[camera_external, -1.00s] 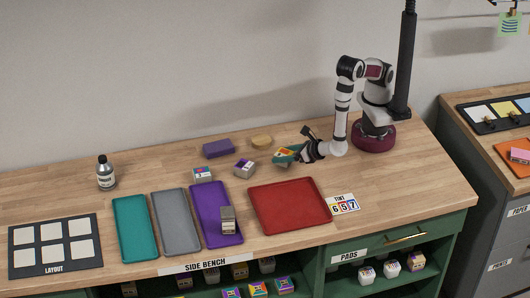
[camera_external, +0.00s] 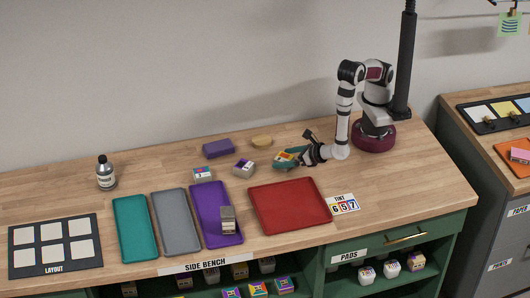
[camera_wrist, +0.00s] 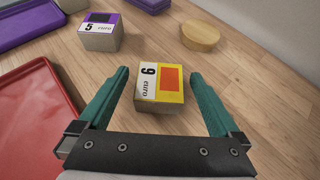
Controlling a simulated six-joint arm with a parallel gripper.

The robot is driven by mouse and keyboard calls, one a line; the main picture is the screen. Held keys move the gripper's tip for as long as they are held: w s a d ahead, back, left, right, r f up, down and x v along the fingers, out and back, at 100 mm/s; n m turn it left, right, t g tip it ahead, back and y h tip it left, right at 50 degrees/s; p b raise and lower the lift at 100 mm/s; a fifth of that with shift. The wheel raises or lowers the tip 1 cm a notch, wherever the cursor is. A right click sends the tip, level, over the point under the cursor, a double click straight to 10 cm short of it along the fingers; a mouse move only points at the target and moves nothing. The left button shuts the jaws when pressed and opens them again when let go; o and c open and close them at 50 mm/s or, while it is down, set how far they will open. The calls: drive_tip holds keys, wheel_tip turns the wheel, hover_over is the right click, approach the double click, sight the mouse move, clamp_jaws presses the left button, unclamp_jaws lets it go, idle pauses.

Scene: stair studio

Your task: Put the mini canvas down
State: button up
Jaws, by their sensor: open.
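The mini canvas (camera_wrist: 160,84) appears to be the small block with a yellow and orange top marked "6 euro". It rests upright on the wooden bench and also shows in the external view (camera_external: 284,157). My gripper (camera_wrist: 160,76) is open, with one teal finger on each side of the block. A gap shows between the block and each finger, so neither visibly touches it. In the external view my gripper (camera_external: 287,158) is low over the bench, behind the red tray.
A purple-topped block marked 5 (camera_wrist: 101,32) and a round wooden disc (camera_wrist: 200,36) stand close by. The red tray (camera_external: 290,205) lies in front. Another block (camera_external: 203,174), a purple box (camera_external: 218,148) and a purple tray (camera_external: 208,200) holding a block (camera_external: 228,214) are further left.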

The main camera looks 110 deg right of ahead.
drive_tip(key=v, duration=1.1)
drive_tip(key=shift+s, duration=0.1)
drive_tip(key=s+d+r+m+g, duration=0.4)
drive_tip(key=d+r+m+g, duration=0.35)
drive_tip(key=d+m, duration=0.4)
drive_tip(key=s+a+r+m+y, duration=0.1)
drive_tip(key=s+r+m+y, duration=0.3)
drive_tip(key=m, duration=0.6)
drive_tip(key=s+a+r+m+g+y, duration=0.1)
drive_tip(key=s+r+m+y, duration=0.3)
drive_tip(key=m, duration=0.7)
drive_tip(key=s+y, duration=0.2)
drive_tip(key=s, duration=0.2)
